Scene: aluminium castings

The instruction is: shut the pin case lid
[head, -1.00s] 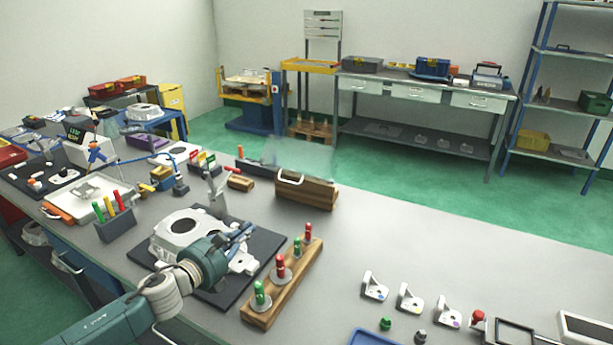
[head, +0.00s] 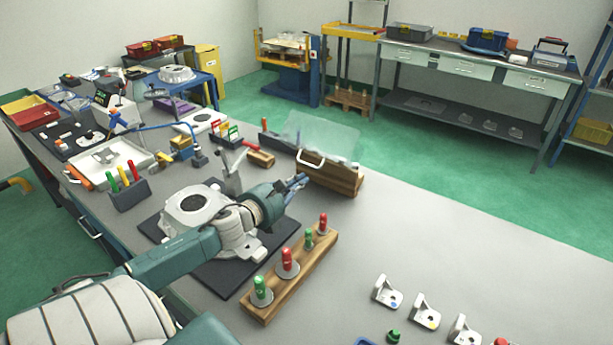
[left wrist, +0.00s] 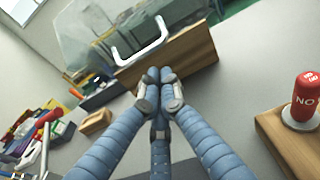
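The pin case (head: 340,182) is a wooden box on the bench, with a white handle (head: 311,160) at its front. Its clear lid (head: 322,135) stands raised above the box. In the left wrist view the case (left wrist: 185,58), handle (left wrist: 143,50) and see-through lid (left wrist: 90,35) lie just ahead of the fingers. My left gripper (head: 301,181) is just in front of the case, beside its left front. In the wrist view its blue fingertips (left wrist: 160,75) are drawn together with nothing between them. My right gripper is not in view.
A wooden block with red and green plug gauges (head: 290,272) lies right of my left arm. A casting (head: 195,208) sits on a dark mat under the arm. A red-handled tool (head: 240,150) and a small wooden block (head: 262,159) lie left of the case. Bench right of it is clear.

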